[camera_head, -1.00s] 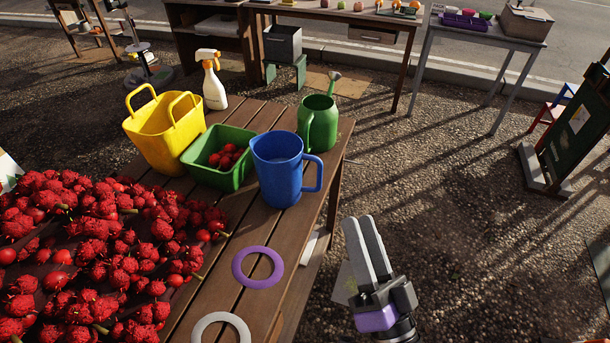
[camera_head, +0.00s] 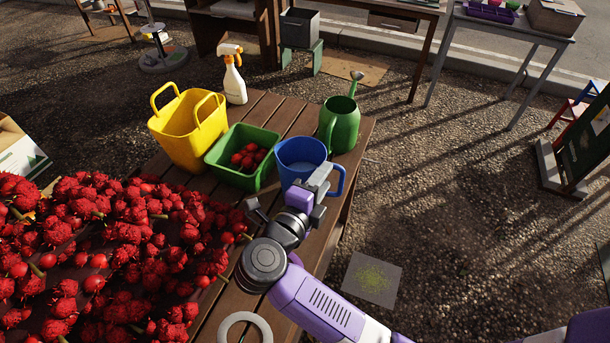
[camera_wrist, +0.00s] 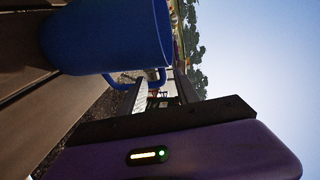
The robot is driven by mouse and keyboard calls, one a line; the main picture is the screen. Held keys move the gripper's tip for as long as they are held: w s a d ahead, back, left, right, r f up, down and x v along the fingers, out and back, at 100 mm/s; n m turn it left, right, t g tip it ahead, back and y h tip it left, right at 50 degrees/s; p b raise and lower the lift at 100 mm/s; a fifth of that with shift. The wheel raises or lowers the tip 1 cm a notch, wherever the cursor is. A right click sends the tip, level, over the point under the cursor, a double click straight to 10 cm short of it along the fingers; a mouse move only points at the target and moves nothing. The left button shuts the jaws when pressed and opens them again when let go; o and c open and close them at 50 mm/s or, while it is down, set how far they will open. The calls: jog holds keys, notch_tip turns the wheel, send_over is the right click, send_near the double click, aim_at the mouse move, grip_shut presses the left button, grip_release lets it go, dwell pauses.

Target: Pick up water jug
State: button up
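The blue water jug (camera_head: 289,172) stands upright on the wooden table, right of the green basket. Its handle (camera_head: 339,181) points right. My gripper (camera_head: 322,186) is at the jug's near right side, close to the handle, and covers part of the jug in the head view. In the wrist view the jug (camera_wrist: 105,38) fills the upper left, and its handle (camera_wrist: 150,82) reaches in front of my gripper (camera_wrist: 158,92). The fingers look apart, with a gap between them. I cannot tell whether they touch the handle.
A green watering can (camera_head: 343,126) stands just behind the jug. A green basket (camera_head: 232,171) of red fruit, a yellow basket (camera_head: 180,140) and a spray bottle (camera_head: 234,82) stand to the left. Red fruit (camera_head: 120,240) covers the table's left. A white ring (camera_head: 243,320) lies in front.

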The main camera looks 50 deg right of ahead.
jog(key=x, duration=0.2)
jog(key=p+x, duration=0.1)
jog(key=x, duration=0.2)
jog(key=shift+d+r, duration=0.15)
jog(key=shift+d, duration=0.25)
grip_shut()
dwell(0.9)
